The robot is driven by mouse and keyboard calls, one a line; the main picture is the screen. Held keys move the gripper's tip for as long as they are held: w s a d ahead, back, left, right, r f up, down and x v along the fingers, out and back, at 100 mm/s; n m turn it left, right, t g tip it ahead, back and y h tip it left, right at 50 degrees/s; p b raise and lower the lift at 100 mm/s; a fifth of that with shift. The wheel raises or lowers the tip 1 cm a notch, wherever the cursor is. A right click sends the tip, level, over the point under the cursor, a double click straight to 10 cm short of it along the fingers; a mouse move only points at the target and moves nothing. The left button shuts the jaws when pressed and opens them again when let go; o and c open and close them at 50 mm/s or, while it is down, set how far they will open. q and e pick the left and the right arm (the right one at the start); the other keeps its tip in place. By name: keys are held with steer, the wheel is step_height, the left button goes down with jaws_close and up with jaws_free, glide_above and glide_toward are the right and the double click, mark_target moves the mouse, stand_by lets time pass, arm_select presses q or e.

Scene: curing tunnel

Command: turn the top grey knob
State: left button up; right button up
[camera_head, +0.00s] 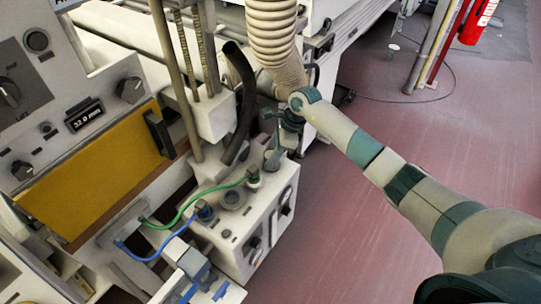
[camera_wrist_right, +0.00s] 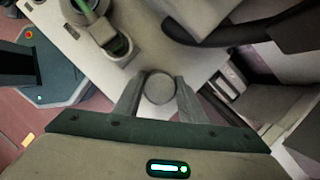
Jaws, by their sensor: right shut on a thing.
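A round grey knob (camera_wrist_right: 159,88) stands on top of the white box and shows end-on in the right wrist view. My right gripper (camera_wrist_right: 157,82) has one finger on each side of it and is shut on it. In the head view my right gripper (camera_head: 273,148) points down at the far end of the white box (camera_head: 228,247), and its fingers and wrist largely hide the knob there. My left gripper is in neither view.
A green cable (camera_head: 190,205) and a blue cable (camera_head: 150,256) plug into the box top. Dark knobs (camera_head: 286,208) sit on its front. A black hose (camera_head: 241,100) and a ribbed duct (camera_head: 273,45) rise close to my gripper. Open floor (camera_head: 350,240) lies right.

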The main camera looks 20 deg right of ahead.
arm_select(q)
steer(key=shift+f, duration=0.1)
arm_select(e)
steer(key=m, duration=0.2)
steer(key=m+t+b, duration=0.1)
steer(key=m, duration=0.1)
steer(key=shift+m+t+h, duration=0.3)
steer(key=m+t+h+b, duration=0.1)
steer(key=m, duration=0.3)
steer(key=shift+m, duration=0.3)
steer(key=m+h+b, duration=0.1)
steer(key=m, duration=0.2)
steer(key=shift+w+t+h, duration=0.1)
steer(key=shift+t+h, duration=0.2)
steer(key=m+h+b, duration=0.2)
steer(key=m, duration=0.3)
steer(key=shift+d, duration=0.1)
steer(key=shift+m+b, duration=0.3)
steer(key=shift+m, duration=0.5)
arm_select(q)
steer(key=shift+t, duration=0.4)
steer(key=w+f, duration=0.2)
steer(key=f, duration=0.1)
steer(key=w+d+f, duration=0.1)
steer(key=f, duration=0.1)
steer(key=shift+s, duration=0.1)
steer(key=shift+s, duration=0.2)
arm_select(e)
steer(key=o, duration=1)
